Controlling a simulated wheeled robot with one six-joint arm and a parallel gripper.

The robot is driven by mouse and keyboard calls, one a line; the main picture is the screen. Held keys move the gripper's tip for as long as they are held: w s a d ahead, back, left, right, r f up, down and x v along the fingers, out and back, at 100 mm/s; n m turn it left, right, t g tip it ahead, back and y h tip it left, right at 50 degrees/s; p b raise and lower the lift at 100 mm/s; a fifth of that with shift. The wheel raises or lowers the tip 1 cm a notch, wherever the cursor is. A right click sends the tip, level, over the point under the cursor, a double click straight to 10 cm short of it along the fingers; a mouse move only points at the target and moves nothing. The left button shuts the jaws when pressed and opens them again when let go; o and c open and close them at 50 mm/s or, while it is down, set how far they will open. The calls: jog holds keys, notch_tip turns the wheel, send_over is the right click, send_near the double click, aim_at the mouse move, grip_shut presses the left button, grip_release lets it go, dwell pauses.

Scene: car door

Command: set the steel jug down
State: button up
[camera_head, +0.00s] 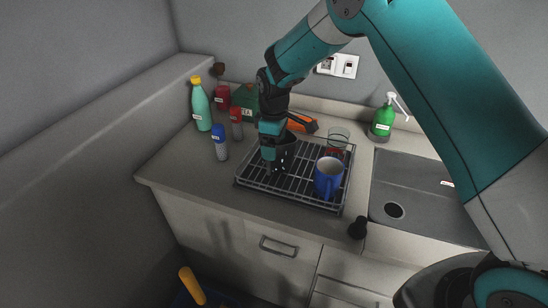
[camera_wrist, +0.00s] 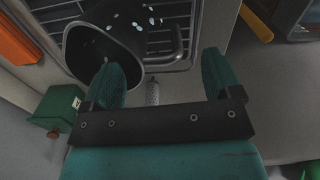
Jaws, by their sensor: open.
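The steel jug (camera_wrist: 100,45) is a dark grey, wide-mouthed vessel with white specks and a loop handle on its right side in the wrist view. It stands on the wire dish rack (camera_head: 290,199), near the rack's left part. In the head view the jug (camera_head: 287,156) is partly hidden behind my gripper (camera_head: 271,160). In the wrist view my gripper (camera_wrist: 162,68) has its two green fingers spread apart. The left finger overlaps the jug's rim, and the handle shows between the fingers. I cannot tell whether a finger touches the jug.
Bottles, including a teal one (camera_head: 201,108) and a blue-capped one (camera_head: 220,147), stand left. A green soap dispenser (camera_head: 383,120) and the sink (camera_head: 410,190) are right.

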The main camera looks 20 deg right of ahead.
jog(key=s+r+b, duration=0.2)
jog(key=s+r, duration=0.4)
jog(key=r, duration=0.7)
jog(key=s+r+m+y, duration=0.2)
jog(key=s, duration=1.2)
jog(key=s+a+r+m+y, duration=0.1)
jog(key=s+r+m+y, duration=0.1)
jog(key=s, duration=1.2)
jog(key=shift+s+a+r+m, duration=0.2)
jog(key=shift+a+r+m, duration=0.1)
jog(key=shift+r, duration=0.2)
jog(key=shift+f, duration=0.15)
jog(key=shift+f+b, duration=0.8)
jog(key=shift+b, duration=0.1)
